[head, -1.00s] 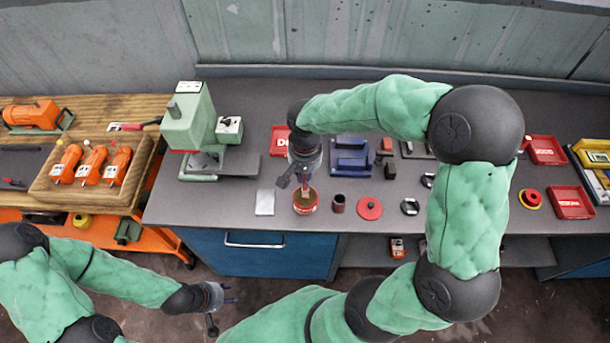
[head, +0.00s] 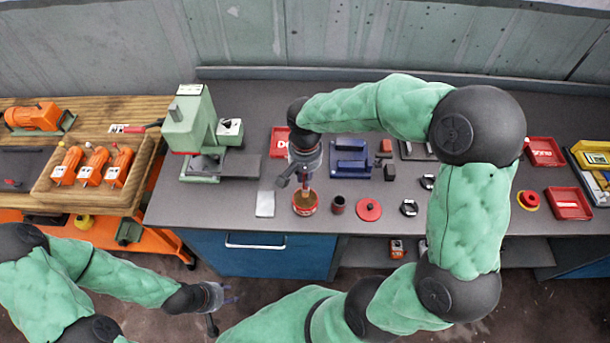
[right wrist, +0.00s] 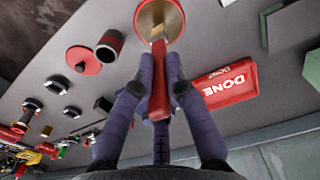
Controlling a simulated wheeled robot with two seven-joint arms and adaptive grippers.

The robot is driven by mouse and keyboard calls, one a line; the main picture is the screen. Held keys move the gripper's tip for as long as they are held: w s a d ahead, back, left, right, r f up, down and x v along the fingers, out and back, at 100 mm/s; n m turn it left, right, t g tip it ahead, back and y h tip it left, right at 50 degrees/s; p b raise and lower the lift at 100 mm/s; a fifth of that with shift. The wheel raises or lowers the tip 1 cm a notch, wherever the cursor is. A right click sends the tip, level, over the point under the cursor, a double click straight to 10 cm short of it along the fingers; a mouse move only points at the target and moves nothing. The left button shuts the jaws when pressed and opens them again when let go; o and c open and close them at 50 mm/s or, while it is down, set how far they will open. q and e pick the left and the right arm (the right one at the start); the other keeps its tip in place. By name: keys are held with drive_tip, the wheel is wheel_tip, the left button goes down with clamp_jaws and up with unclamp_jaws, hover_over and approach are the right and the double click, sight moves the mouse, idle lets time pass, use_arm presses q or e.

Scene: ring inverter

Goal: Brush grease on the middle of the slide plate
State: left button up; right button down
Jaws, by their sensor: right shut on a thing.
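My right gripper (head: 300,177) is shut on a brush and hangs over the open grease tin. The brush (right wrist: 158,92) has a red handle between the fingers in the right wrist view, and its head points to the tin. The red tin (head: 305,207) holds brown grease, and its rim also shows in the right wrist view (right wrist: 147,12). I cannot tell whether the bristles touch the grease. A light grey flat plate (head: 265,204), probably the slide plate, lies left of the tin. My left gripper (head: 224,312) is open and empty in front of the bench.
A dark red-rimmed cup (head: 338,204) and a red disc (head: 368,210) lie right of the tin. A green press (head: 192,125) stands at the left, and a blue fixture (head: 350,160) behind. A red DONE tray (right wrist: 227,85) sits close to my right gripper.

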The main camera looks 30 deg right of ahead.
drive_tip(key=shift+r+p, duration=1.85)
drive_tip(key=shift+r, duration=0.9)
drive_tip(key=shift+s+f, duration=0.1)
